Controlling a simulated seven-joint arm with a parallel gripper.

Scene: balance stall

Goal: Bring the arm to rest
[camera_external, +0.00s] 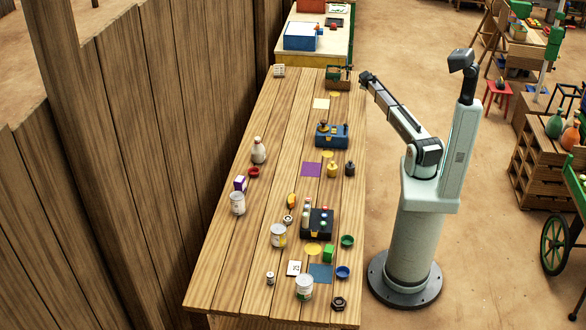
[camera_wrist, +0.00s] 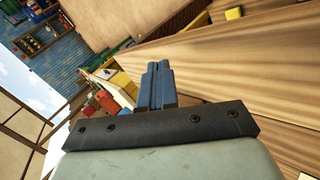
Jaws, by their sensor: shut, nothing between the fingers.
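My gripper (camera_wrist: 158,68) shows its two blue fingers side by side and touching in the wrist view. It is shut and holds nothing. In the external view my arm reaches up and left from its pedestal. The fingers themselves are too small to make out there.
A blue balance-like device (camera_external: 332,134) and a dark tray (camera_external: 317,223) stand on the table among cans, bowls and a white bottle (camera_external: 258,151). A wooden fence (camera_external: 150,90) runs along the left. Open floor (camera_external: 490,240) lies right of my pedestal.

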